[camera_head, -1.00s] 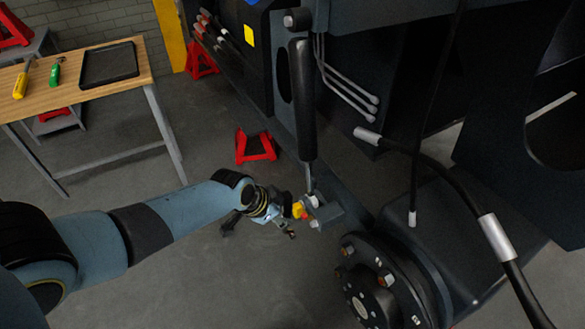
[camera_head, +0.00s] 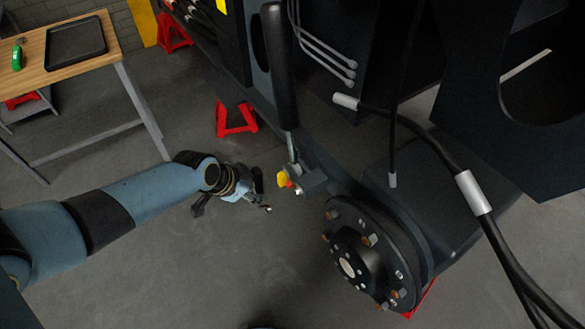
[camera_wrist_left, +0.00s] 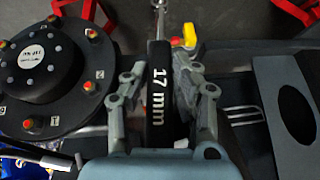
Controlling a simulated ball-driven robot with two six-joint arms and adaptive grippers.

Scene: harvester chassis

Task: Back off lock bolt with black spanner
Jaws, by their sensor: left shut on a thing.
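My left gripper (camera_head: 232,204) hangs in open air to the left of the small bracket (camera_head: 313,182) on the chassis, with a gap between them. In the left wrist view the gripper (camera_wrist_left: 165,92) is shut on the black spanner (camera_wrist_left: 160,85), marked "17 mm". Its metal end (camera_wrist_left: 158,6) points to the top edge and is partly cut off. In the head view I cannot make out the spanner clearly. A yellow part (camera_head: 283,180) with red beside it sits at the bracket; a small pale bolt-like end (camera_head: 299,192) shows below. My right gripper is out of view.
The wheel hub (camera_head: 355,260) with several studs is to the right of the bracket. A black cylinder (camera_head: 278,70) stands above it, and a hose (camera_head: 440,155) hangs at right. A red stand (camera_head: 236,120) and a wooden table (camera_head: 70,68) are behind. Floor below the gripper is clear.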

